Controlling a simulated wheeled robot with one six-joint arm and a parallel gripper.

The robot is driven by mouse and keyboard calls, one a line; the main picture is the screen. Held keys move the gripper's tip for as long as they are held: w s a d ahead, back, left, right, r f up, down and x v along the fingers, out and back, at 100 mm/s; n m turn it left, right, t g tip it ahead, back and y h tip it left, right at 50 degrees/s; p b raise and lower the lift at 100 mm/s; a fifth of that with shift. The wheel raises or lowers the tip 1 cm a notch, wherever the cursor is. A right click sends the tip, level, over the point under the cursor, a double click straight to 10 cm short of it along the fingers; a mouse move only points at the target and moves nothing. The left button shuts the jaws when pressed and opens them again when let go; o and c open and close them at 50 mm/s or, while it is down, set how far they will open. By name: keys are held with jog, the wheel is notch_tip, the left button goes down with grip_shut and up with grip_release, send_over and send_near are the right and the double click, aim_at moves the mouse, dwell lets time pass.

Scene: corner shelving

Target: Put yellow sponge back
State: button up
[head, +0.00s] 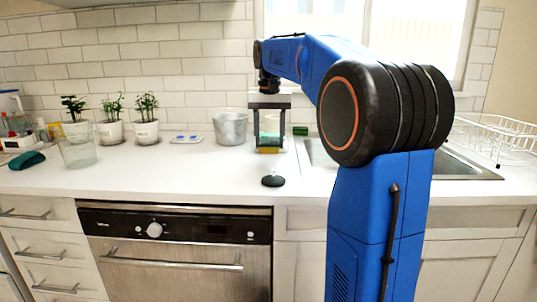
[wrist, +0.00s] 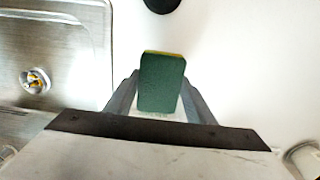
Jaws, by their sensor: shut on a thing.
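The yellow sponge (head: 268,150) shows as a small yellow strip low between the fingers in the head view. In the wrist view the sponge (wrist: 162,84) shows its dark green face, with a yellow edge at the top. My gripper (head: 269,147) points down over the counter, left of the sink, and is shut on the sponge. In the wrist view the fingers (wrist: 160,100) stand on either side of it. I cannot tell whether the sponge's underside touches the counter.
A black round stopper (head: 273,181) lies on the counter in front of my gripper. A metal pot (head: 230,128) stands to the left. The sink (head: 460,165) and a white dish rack (head: 497,135) are to the right. A small green block (head: 300,130) lies behind the sink's left edge.

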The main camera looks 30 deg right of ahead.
aim_at(270, 152)
jog(key=shift+f, duration=2.35)
jog(key=shift+f, duration=0.1)
jog(key=o, duration=1.1)
notch_tip(270, 152, up, 12)
jog(key=shift+r, duration=0.1)
